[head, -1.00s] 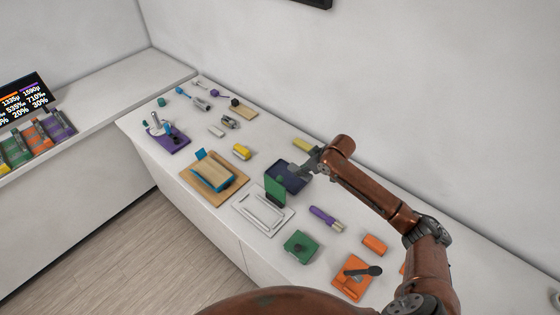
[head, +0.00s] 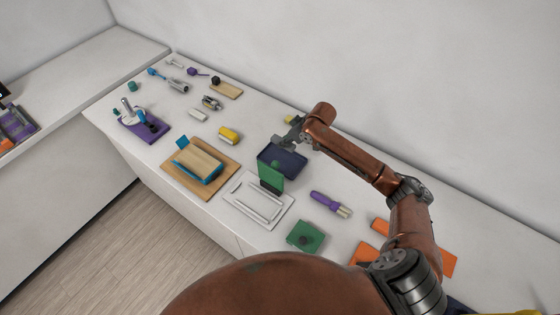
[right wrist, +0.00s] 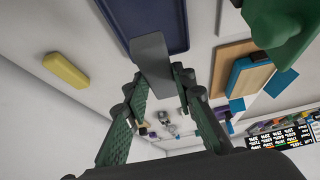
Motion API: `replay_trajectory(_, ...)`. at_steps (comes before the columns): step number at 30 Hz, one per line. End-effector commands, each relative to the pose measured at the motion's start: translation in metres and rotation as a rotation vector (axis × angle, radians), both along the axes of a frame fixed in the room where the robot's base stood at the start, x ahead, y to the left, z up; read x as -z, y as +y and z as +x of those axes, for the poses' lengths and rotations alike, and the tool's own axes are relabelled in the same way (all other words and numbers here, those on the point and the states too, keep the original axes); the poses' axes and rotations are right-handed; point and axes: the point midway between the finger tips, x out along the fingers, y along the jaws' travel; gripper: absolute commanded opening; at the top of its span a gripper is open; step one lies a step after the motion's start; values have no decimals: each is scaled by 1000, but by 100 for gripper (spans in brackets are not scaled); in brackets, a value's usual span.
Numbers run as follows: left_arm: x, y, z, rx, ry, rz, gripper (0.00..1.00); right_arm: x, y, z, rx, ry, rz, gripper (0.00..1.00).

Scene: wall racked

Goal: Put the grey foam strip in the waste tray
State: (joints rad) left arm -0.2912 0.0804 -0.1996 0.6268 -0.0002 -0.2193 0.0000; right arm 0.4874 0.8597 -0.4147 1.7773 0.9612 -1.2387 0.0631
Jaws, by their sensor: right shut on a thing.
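My right gripper (head: 287,141) is at the back edge of the dark blue tray (head: 290,157), which I take for the waste tray. In the right wrist view the gripper (right wrist: 158,78) is shut on a flat grey strip (right wrist: 151,58). The strip's far end overlaps the rim of the tray (right wrist: 112,12) in that view. I cannot tell how high the strip is above it. The strip is not clear in the head view. The visible part of the tray's floor looks bare. My left gripper is not in view.
A green upright piece (head: 271,177) on a white board (head: 240,209) stands close in front of the tray. A yellow block (right wrist: 66,71) lies behind it by the wall. A wooden board with a blue-edged block (head: 203,164) is to the left. A purple brush (head: 328,203) lies right.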

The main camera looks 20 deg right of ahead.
Motion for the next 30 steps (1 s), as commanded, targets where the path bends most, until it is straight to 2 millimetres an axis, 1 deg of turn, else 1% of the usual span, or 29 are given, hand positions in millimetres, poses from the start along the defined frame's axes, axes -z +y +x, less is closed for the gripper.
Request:
replay_trajectory(1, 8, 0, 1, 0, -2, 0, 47, 9, 0, 0, 0, 0, 0, 7)
replay_trajectory(4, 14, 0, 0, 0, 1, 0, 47, 16, 1, 0, -1, 0, 0, 7)
replay_trajectory(7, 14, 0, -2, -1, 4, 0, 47, 26, 1, 0, -1, 2, 0, 7)
replay_trajectory(10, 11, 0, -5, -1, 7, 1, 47, 44, 1, -1, 0, 4, 2, 7)
replay_trajectory(15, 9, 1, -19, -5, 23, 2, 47, 69, 2, 1, -2, 1, 1, 7)
replay_trajectory(18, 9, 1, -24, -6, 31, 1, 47, 77, 2, 1, -3, 0, 1, 7)
replay_trajectory(22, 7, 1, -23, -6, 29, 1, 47, 89, 1, 0, -3, 2, 0, 7)
replay_trajectory(27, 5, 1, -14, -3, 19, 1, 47, 112, 1, 1, -1, 1, 0, 7)
replay_trajectory(30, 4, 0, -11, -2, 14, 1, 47, 115, 1, 1, -3, -1, 0, 7)
